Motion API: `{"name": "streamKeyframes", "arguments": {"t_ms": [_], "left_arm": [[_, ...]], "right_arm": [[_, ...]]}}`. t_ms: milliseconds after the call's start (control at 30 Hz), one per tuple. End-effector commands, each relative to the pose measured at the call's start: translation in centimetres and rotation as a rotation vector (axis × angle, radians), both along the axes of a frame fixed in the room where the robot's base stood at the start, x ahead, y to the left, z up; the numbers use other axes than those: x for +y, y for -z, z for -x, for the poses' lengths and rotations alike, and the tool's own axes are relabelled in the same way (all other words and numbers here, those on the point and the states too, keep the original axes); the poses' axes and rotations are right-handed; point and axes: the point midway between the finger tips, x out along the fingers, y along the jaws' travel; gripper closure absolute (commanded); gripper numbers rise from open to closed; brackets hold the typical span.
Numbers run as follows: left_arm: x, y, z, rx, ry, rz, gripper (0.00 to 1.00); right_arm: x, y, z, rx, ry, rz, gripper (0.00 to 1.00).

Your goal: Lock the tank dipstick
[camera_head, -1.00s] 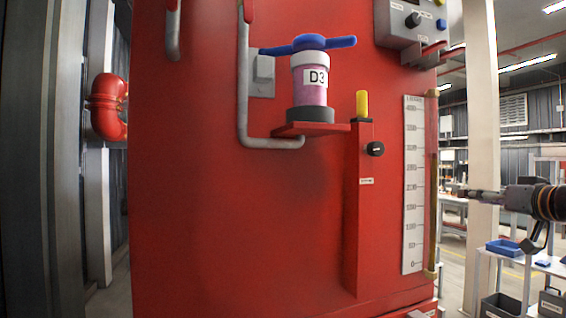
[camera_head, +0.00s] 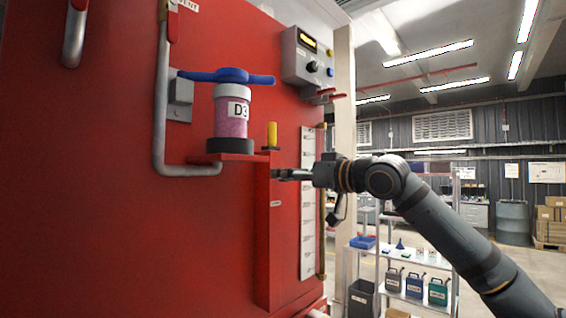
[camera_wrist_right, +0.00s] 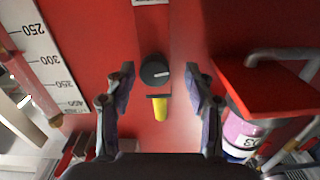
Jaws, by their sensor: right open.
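The tank dipstick has a yellow handle (camera_head: 271,134) standing upright on top of a red tube (camera_head: 264,240) on the tank's front. It also shows in the right wrist view (camera_wrist_right: 160,108). A black knob (camera_wrist_right: 154,70) with a pale mark sits on the tube near the handle. In the head view my gripper covers the knob's place. My right gripper (camera_head: 284,174) reaches in from the right beside the tube's upper part. In the wrist view (camera_wrist_right: 160,82) its fingers are open, one either side of the knob and handle, with visible gaps. My left gripper is out of view.
A red bracket (camera_wrist_right: 262,88) holding the D3 canister (camera_head: 230,118) with a blue T-handle sits close left of the tube. A control box (camera_head: 308,58) and level scale (camera_head: 308,200) are to its right. Shelves (camera_head: 408,262) stand further right, with open floor beyond.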

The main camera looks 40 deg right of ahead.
Motion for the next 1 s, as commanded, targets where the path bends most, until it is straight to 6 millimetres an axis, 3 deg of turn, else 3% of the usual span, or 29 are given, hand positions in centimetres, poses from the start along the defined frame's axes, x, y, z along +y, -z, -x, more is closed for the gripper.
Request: {"name": "streamKeyframes", "arguments": {"t_ms": [33,100,467,833,1000], "left_arm": [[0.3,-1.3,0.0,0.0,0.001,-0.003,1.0],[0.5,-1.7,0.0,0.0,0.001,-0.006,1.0],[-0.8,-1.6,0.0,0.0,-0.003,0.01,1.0],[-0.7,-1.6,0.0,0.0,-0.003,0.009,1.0],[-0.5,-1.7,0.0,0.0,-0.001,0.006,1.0]], "right_arm": [[0.1,-0.6,-0.8,0.003,0.0,-0.001,0.46],[0.1,-0.4,-1.5,0.002,0.0,-0.002,0.46],[0.2,0.1,-2.1,-0.001,0.0,0.0,0.48],[0.2,0.0,-2.0,-0.001,0.0,-0.001,0.98],[0.1,0.0,-2.0,0.0,0.0,-0.006,1.0]]}}
